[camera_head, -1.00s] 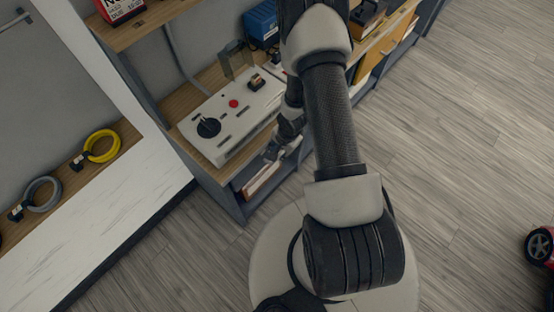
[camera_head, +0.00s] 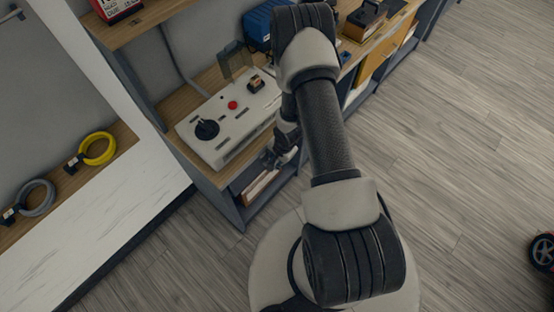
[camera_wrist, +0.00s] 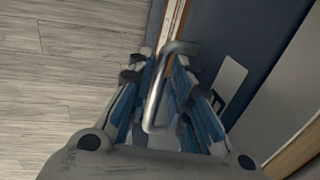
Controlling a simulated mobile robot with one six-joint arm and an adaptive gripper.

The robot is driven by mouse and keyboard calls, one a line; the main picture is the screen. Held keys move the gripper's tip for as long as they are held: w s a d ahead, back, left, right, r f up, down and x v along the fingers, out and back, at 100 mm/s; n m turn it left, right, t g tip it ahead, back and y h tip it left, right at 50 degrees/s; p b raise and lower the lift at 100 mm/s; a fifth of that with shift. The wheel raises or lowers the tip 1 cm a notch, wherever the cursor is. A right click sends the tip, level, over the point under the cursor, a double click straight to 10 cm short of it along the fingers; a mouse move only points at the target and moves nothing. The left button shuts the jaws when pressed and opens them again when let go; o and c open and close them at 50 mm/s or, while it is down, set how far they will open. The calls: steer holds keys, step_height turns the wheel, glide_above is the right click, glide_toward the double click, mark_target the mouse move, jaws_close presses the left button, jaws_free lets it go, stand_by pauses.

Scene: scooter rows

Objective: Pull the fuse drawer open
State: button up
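A bent metal bar handle (camera_wrist: 160,88) shows in the wrist view in front of a dark blue panel (camera_wrist: 232,40). My gripper (camera_wrist: 165,72) is open, with its fingers on either side of the handle; I cannot tell whether either finger touches it. In the head view my gripper (camera_head: 278,157) is low at the front of the shelf unit, beside a white control box (camera_head: 215,142) with a black knob and a red button. The fuse drawer cannot be made out clearly; my arm hides part of that front.
The shelf unit (camera_head: 228,205) has an open lower compartment holding papers or books (camera_head: 260,187). A blue case (camera_head: 258,22) stands behind my arm. Yellow (camera_head: 98,148) and grey (camera_head: 37,197) coils lie on the left ledge. The wooden floor (camera_head: 470,130) at right is mostly clear.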

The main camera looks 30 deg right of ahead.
jaws_close()
steer(key=shift+s, duration=0.1)
stand_by(0.4)
